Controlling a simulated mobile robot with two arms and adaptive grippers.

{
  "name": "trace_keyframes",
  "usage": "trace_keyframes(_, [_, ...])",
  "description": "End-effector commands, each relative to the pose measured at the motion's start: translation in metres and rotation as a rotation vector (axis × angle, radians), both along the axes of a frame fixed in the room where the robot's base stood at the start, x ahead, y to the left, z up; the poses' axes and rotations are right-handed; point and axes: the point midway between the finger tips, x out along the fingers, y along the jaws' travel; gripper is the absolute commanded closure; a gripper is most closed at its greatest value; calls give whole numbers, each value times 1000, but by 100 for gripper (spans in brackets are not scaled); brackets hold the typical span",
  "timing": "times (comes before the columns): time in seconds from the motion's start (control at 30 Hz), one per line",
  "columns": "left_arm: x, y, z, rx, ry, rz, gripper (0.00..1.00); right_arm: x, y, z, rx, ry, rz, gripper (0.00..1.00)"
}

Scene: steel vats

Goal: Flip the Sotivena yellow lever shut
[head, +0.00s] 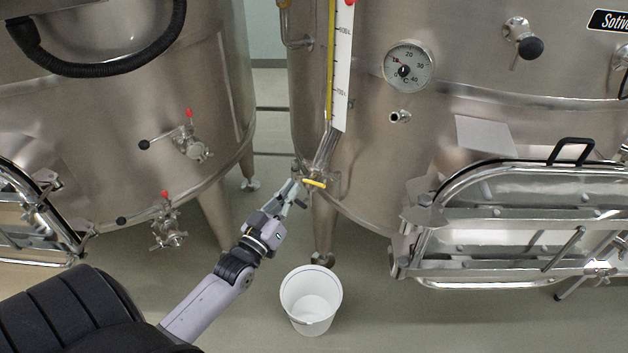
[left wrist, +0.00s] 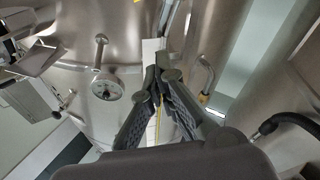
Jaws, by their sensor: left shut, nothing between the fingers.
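The yellow lever (head: 314,183) sits on a small valve at the foot of the level gauge on the right steel vat (head: 470,90). That vat bears a black plate (head: 608,20) reading "Sotive", cut off by the picture edge. In the head view the lever lies nearly level, across the valve. My left gripper (head: 298,189) is shut and empty, its tips just left of the lever; I cannot tell whether they touch. In the left wrist view the shut fingers (left wrist: 162,75) point up along the gauge, and the lever is not clearly seen. My right gripper is not in view.
A white bucket (head: 311,300) stands on the floor below the valve. A left vat (head: 100,120) carries red-tipped valves with black handles. A dial thermometer (head: 407,67) and a hatch with bars (head: 520,220) are on the right vat. Floor between the vats is clear.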

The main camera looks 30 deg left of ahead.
Motion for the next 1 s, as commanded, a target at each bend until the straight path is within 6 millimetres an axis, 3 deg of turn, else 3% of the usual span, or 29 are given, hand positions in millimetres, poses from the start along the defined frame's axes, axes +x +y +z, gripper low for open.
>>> trace_keyframes(0.17, [35,2,12,1,-2,0,100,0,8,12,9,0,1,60])
trace_keyframes(0.43, [87,5,22,2,0,0,100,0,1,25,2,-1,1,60])
trace_keyframes(0.5, [83,1,3,1,9,0,100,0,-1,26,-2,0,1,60])
trace_keyframes(0.6, [81,-3,-9,1,7,-1,100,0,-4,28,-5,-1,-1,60])
trace_keyframes(1.0, [79,-6,-21,2,3,0,100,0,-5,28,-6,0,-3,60])
